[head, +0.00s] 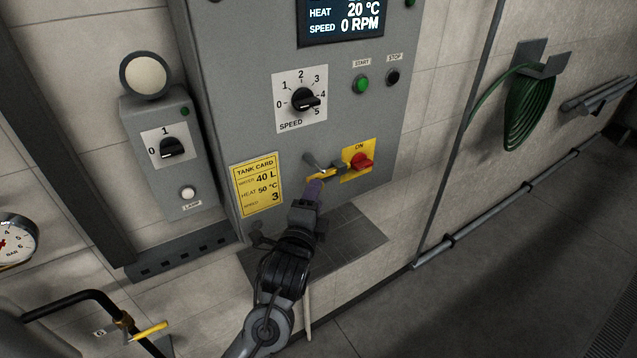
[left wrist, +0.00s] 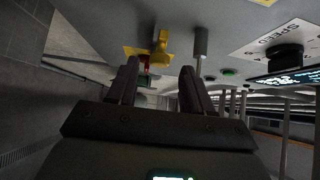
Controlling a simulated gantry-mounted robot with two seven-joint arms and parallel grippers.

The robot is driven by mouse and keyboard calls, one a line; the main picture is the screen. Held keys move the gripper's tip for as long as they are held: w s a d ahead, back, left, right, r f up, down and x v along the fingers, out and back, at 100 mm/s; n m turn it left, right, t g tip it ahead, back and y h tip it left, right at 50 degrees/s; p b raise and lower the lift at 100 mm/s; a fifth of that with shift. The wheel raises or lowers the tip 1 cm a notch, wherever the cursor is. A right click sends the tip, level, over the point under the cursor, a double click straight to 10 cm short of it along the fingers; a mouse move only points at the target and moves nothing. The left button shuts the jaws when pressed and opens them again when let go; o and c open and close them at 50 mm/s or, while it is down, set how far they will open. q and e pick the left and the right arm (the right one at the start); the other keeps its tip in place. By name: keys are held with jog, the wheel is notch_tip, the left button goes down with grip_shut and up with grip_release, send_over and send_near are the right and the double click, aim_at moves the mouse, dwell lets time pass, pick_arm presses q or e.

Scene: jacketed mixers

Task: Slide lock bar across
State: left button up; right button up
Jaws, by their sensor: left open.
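The lock bar (head: 322,175) is a small yellow piece at the bottom of the grey control panel, just left of the red rotary switch (head: 362,161) on its yellow plate marked ON. A grey peg (head: 313,160) sticks out above the bar. My left gripper (head: 315,186) is just below and in front of the bar, partly covering it. In the left wrist view the open fingers (left wrist: 158,75) point at the panel, with the yellow bar (left wrist: 160,47) ahead between them and the grey peg (left wrist: 200,42) near the right finger. I cannot tell whether a finger touches the bar. My right gripper is not in view.
The yellow tank card (head: 257,186) is left of the bar. The speed knob (head: 305,102), start button (head: 362,84) and stop button (head: 393,77) are above. A smaller lamp box (head: 170,160) stands to the left. The floor at right is clear.

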pick_arm(q)
jog(key=shift+p+x, duration=0.45)
jog(key=shift+x, duration=1.9)
jog(key=shift+c, duration=0.5)
grip_shut()
